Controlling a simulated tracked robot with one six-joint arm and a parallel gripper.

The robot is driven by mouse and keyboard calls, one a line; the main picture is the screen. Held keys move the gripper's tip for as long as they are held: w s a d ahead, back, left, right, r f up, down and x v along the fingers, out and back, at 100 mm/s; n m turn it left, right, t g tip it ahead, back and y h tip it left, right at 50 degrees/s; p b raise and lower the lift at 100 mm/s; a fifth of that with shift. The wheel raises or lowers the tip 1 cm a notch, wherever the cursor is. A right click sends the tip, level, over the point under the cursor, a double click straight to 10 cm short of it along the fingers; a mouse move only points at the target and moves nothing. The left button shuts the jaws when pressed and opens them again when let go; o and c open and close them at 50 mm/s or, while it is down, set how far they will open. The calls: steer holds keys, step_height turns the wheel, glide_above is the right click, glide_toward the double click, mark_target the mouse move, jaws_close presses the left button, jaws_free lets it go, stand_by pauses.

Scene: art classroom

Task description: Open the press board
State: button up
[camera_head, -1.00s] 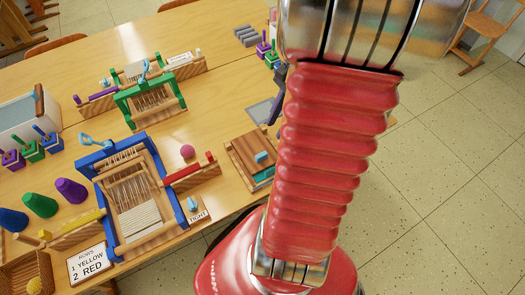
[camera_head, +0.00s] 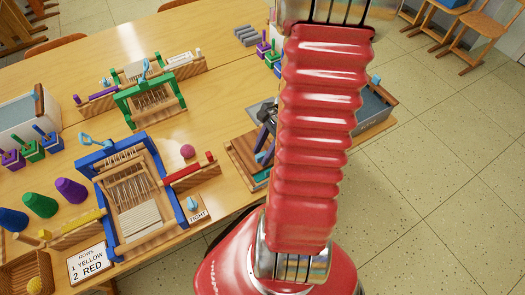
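The press board (camera_head: 240,158) is a wooden slatted board at the table's right edge, left of my red arm. It lies flat, with a teal strip (camera_head: 262,177) showing at its near right edge. My gripper (camera_head: 264,151) points down over the right part of the board, where the light blue handle was visible earlier.
A blue-framed loom (camera_head: 137,195) and a green-framed loom (camera_head: 150,98) stand to the left. A red bar (camera_head: 190,171), a pink ball (camera_head: 187,151) and a "TIGHT" card (camera_head: 198,216) lie close by. A grey tray (camera_head: 375,105) sits right of my arm.

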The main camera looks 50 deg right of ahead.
steer(key=shift+c, duration=0.4)
jaws_close()
steer(key=shift+a, duration=0.15)
steer(key=shift+d+r, duration=0.1)
steer(key=shift+d, duration=0.15)
